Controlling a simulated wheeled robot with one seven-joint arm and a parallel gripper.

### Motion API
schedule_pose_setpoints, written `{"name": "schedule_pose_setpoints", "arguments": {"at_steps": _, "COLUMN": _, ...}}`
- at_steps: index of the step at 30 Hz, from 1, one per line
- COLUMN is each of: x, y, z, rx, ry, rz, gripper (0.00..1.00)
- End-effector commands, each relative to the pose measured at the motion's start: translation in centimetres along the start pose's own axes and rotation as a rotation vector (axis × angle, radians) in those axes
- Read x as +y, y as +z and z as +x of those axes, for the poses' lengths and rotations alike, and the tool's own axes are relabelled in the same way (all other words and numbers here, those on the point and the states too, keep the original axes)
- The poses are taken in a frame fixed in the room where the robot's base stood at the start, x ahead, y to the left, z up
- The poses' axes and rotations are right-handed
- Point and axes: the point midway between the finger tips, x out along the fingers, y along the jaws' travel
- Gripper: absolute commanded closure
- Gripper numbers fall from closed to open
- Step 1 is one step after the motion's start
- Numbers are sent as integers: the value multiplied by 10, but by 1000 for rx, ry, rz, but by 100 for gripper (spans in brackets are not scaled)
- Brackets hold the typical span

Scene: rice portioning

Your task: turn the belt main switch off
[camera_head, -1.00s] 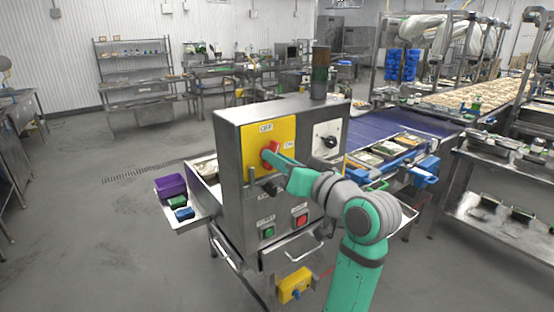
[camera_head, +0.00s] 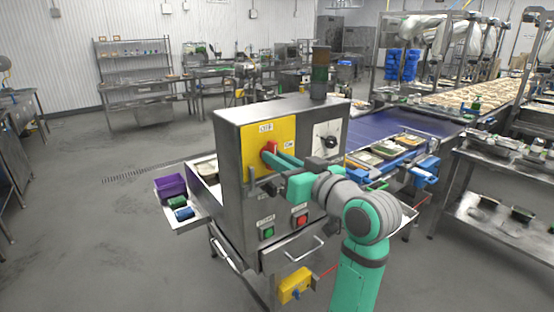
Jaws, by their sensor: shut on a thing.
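The belt main switch is a red knob (camera_head: 268,148) on a yellow plate (camera_head: 287,131) on the front of the steel control cabinet (camera_head: 232,150). The plate carries an OFF label (camera_head: 266,127) above the knob and an ON label (camera_head: 289,146) to its right. My gripper (camera_head: 271,157) is at the knob, with its green fingers shut on it. The fingers cover part of the knob, so its exact pointing direction is hard to tell.
A black dial (camera_head: 330,142) sits right of the plate. A green button (camera_head: 268,233) and a red button (camera_head: 302,220) are below my arm. A steel handle (camera_head: 304,250) juts out lower down. The blue belt (camera_head: 390,125) runs behind the cabinet.

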Motion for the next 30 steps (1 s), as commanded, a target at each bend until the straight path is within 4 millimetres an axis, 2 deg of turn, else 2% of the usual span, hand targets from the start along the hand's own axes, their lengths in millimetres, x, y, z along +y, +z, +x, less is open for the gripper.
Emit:
{"name": "schedule_pose_setpoints", "arguments": {"at_steps": 2, "x": -1, "y": -2, "z": 0, "rx": 6, "ry": -1, "rz": -2, "gripper": 100}}
{"name": "schedule_pose_setpoints", "arguments": {"at_steps": 3, "x": -1, "y": -2, "z": 0, "rx": 6, "ry": -1, "rz": -2, "gripper": 78}}
{"name": "schedule_pose_setpoints", "arguments": {"at_steps": 4, "x": -1, "y": -2, "z": 0, "rx": 5, "ry": -1, "rz": -1, "gripper": 71}}
{"name": "schedule_pose_setpoints", "arguments": {"at_steps": 5, "x": -1, "y": -2, "z": 0, "rx": 5, "ry": -1, "rz": -1, "gripper": 69}}
{"name": "schedule_pose_setpoints", "arguments": {"at_steps": 13, "x": 0, "y": -1, "z": 0, "rx": 2, "ry": 0, "rz": 0, "gripper": 69}}
{"name": "schedule_pose_setpoints", "arguments": {"at_steps": 17, "x": 2, "y": -1, "z": -9, "rx": 3, "ry": 4, "rz": 0, "gripper": 69}}
{"name": "schedule_pose_setpoints", "arguments": {"at_steps": 30, "x": 1, "y": -1, "z": -83, "rx": 4, "ry": 2, "rz": -2, "gripper": 69}}
